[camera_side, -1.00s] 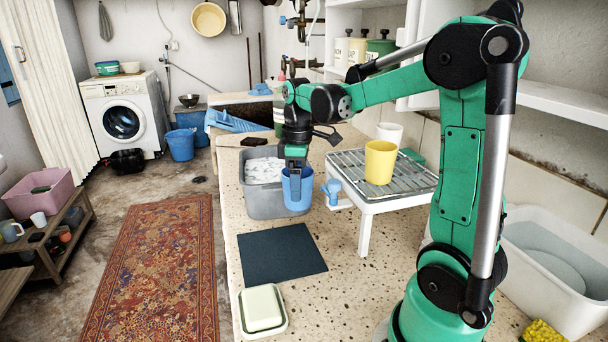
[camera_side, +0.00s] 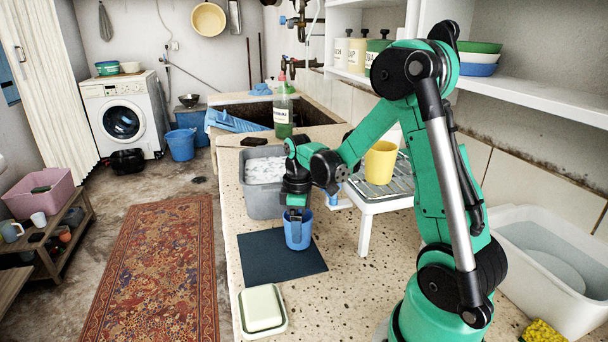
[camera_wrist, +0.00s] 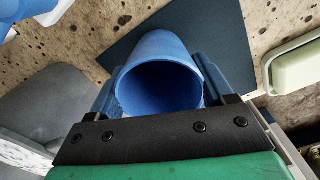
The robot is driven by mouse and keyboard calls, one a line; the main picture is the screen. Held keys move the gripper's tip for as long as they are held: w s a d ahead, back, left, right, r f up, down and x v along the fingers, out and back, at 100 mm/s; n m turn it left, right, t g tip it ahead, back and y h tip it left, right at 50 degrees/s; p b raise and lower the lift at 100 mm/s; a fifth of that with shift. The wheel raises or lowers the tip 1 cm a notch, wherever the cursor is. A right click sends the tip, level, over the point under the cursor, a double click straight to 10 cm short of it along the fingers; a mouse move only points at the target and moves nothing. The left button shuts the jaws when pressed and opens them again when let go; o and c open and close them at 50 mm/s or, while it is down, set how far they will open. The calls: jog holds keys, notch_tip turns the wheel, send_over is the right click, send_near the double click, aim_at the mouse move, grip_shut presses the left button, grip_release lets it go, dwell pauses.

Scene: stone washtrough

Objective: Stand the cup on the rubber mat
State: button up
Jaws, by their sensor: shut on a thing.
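My gripper (camera_side: 296,208) is shut on the blue cup (camera_side: 298,234), with its fingers on either side of the wall near the rim. The cup looks about upright, its open mouth facing the wrist camera (camera_wrist: 158,92). The dark blue rubber mat (camera_side: 270,262) lies flat on the speckled stone top. In the side view the cup overlaps the mat's back right corner; in the wrist view the mat (camera_wrist: 205,32) shows beyond and to the right of the cup. Whether the cup's base touches the mat is hidden.
A grey tub (camera_side: 262,200) of suds stands behind the mat. A white rack (camera_side: 368,205) bearing a yellow cup (camera_side: 381,161) stands at the right. A soap dish (camera_side: 262,310) sits in front of the mat. The stone right of the mat is clear.

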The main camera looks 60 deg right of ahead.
jog(key=shift+f, duration=0.15)
jog(key=o, duration=1.2)
jog(key=shift+o, duration=0.2)
notch_tip(320, 180, up, 12)
jog(key=s+a+f+m+t, duration=0.1)
jog(key=a+m+t, duration=0.3)
jog(key=a, duration=1.2)
jog(key=s+t, duration=0.1)
jog(key=t, duration=0.2)
jog(key=shift+f+m, duration=0.2)
jog(key=shift+m, duration=0.1)
jog(key=shift+s, duration=0.1)
